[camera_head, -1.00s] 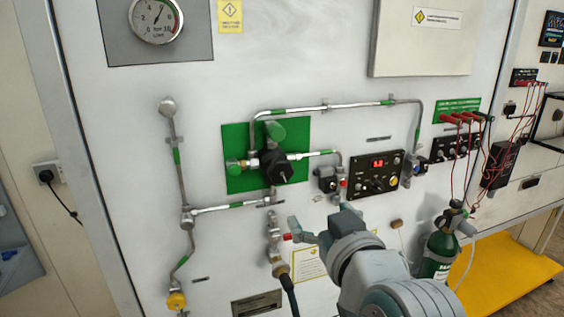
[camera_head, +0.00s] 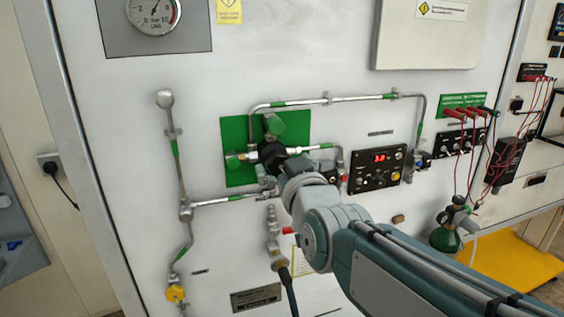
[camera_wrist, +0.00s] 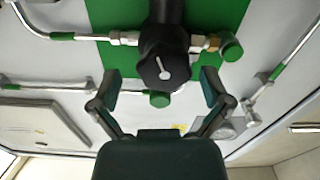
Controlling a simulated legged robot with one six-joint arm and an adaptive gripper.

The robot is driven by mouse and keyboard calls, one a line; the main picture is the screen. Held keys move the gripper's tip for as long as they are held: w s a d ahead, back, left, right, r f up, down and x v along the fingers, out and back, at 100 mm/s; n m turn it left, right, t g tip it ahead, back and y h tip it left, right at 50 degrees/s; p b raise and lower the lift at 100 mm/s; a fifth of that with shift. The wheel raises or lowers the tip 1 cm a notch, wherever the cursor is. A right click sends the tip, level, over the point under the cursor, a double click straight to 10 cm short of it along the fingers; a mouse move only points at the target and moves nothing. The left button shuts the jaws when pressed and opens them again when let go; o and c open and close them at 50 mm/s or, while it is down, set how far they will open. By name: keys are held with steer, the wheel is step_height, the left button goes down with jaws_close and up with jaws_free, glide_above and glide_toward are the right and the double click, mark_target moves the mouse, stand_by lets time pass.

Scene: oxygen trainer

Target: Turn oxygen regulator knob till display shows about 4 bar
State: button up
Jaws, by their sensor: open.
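The oxygen regulator knob (camera_head: 268,151) is black and sits in front of a green square plate (camera_head: 234,135) on the white wall panel. In the wrist view the knob (camera_wrist: 164,71) shows a white pointer mark on its dark face. My gripper (camera_wrist: 160,82) is open, with one finger on each side of the knob and visible gaps to it. In the head view my gripper (camera_head: 275,172) is at the knob and partly hides it. The display (camera_head: 380,157) shows small red digits, too small to read surely.
Metal pipes with green bands (camera_head: 285,104) run around the regulator. A round gauge (camera_head: 155,10) is at the top left. A dark control box (camera_head: 376,179) holds the display. A green gas bottle (camera_head: 445,240) and red cables (camera_head: 475,145) are at the right.

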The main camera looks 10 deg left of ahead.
steer(key=shift+w+a+f, duration=0.1)
steer(key=shift+w+a, duration=0.3)
steer(key=shift+a, duration=0.35)
steer(key=shift+d, duration=0.15)
steer(key=shift+c, duration=0.7)
steer(key=shift+s+d, duration=0.1)
steer(key=shift+d, duration=0.15)
steer(key=c, duration=1)
steer(key=shift+c, duration=0.2)
steer(key=shift+m, duration=0.8)
